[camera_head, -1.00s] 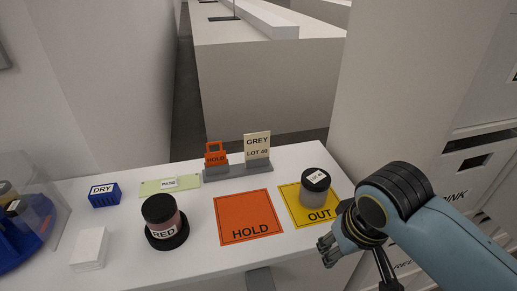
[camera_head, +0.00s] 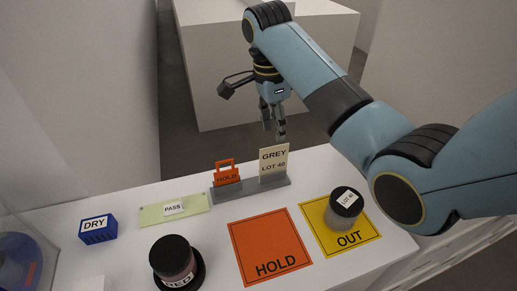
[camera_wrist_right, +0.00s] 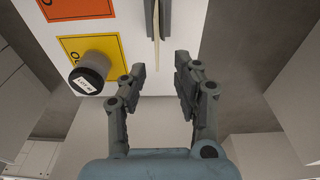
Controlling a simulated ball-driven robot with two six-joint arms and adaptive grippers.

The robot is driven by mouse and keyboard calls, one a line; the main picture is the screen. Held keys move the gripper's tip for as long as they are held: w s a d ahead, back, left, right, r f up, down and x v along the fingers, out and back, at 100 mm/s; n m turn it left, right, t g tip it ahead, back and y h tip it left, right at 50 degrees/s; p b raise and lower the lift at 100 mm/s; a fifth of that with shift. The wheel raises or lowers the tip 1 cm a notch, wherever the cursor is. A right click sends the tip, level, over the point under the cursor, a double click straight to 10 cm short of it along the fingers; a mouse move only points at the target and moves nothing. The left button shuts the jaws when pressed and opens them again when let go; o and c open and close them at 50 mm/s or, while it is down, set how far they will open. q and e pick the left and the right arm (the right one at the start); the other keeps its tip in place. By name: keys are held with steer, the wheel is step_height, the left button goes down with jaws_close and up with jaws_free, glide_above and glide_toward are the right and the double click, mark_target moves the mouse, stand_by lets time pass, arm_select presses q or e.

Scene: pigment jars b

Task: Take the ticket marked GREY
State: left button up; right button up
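The cream ticket marked GREY LOT 40 (camera_head: 272,166) stands upright in a slot of the grey holder (camera_head: 252,194) at the back edge of the white table. In the right wrist view the ticket (camera_wrist_right: 155,22) shows edge-on as a thin pale strip. My right gripper (camera_head: 273,128) is behind and above the ticket, pointing down; it is empty. In the right wrist view my right gripper (camera_wrist_right: 160,75) has its fingers apart, with the ticket ahead of the gap between them, not touching. My left gripper is not in view.
An orange HOLD tag (camera_head: 227,173) stands left of the ticket. A grey jar with a dark lid (camera_head: 343,209) stands on the yellow OUT mat (camera_head: 322,240). The orange HOLD mat (camera_head: 262,240), red jar (camera_head: 176,258), PASS card (camera_head: 150,213) and blue DRY block (camera_head: 97,230) are nearby.

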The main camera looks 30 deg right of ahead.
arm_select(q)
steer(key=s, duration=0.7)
arm_select(e)
glide_above(276, 158)
step_height(276, 158, down, 5)
step_height(276, 158, down, 4)
steer(key=shift+w+f+p, duration=0.1)
steer(key=shift+p, duration=0.3)
steer(key=shift+f, duration=0.55)
steer(key=shift+c, duration=0.9)
jaws_close()
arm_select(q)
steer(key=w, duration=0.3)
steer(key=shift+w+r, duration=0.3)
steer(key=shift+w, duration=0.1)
arm_select(e)
steer(key=shift+r, duration=0.2)
